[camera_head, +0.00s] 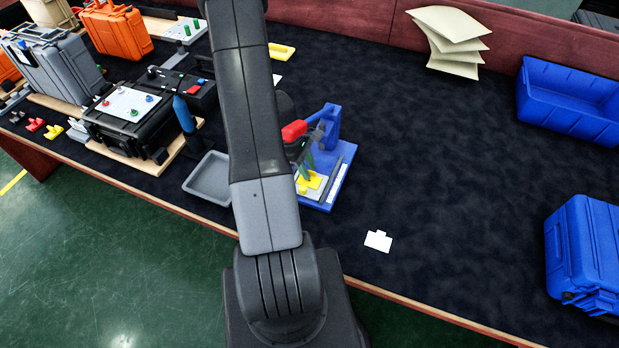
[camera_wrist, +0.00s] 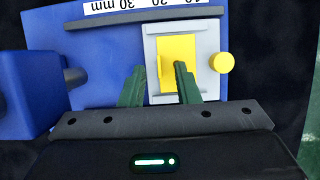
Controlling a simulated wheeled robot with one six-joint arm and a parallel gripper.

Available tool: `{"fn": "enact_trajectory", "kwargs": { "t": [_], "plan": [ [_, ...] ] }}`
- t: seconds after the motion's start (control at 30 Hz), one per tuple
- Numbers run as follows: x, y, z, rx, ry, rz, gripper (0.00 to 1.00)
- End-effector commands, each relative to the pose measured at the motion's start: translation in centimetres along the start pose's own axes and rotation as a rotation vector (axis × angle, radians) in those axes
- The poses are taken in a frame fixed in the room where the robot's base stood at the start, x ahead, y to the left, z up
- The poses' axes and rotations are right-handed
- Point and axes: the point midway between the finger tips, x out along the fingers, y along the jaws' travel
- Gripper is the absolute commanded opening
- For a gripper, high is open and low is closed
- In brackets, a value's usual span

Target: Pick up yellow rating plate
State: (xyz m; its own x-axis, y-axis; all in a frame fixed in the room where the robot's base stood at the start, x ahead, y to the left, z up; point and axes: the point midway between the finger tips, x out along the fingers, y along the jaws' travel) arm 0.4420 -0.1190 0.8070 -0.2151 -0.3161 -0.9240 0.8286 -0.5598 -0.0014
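The yellow rating plate (camera_wrist: 174,48) lies on a light grey holder (camera_wrist: 205,40) on a blue fixture base (camera_wrist: 110,65) in the wrist view. It also shows small and partly hidden in the head view (camera_head: 315,182). My gripper (camera_wrist: 159,68) is open, with its two green fingers apart. The right finger overlaps the lower part of the plate in the picture, and the left finger is to its left. Nothing is held. Whether a finger touches the plate cannot be told. A round yellow knob (camera_wrist: 222,63) sits at the holder's right side.
A white card (camera_head: 378,241), a blue bin (camera_head: 568,100) and a blue case (camera_head: 585,252) are to the right. The dark table middle is clear.

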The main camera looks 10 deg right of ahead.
Motion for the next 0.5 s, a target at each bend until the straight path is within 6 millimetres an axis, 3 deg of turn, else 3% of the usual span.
{"fn": "enact_trajectory", "kwargs": {
  "t": [0.17, 0.3, 0.5],
  "plan": [
    [0.02, 0.00, 0.00, 0.000, 0.000, 0.000, 0.29],
    [0.01, 0.00, -0.01, 0.000, 0.000, 0.000, 0.02],
    [0.00, 0.00, -0.01, 0.000, 0.000, 0.000, 0.00]
  ]
}}
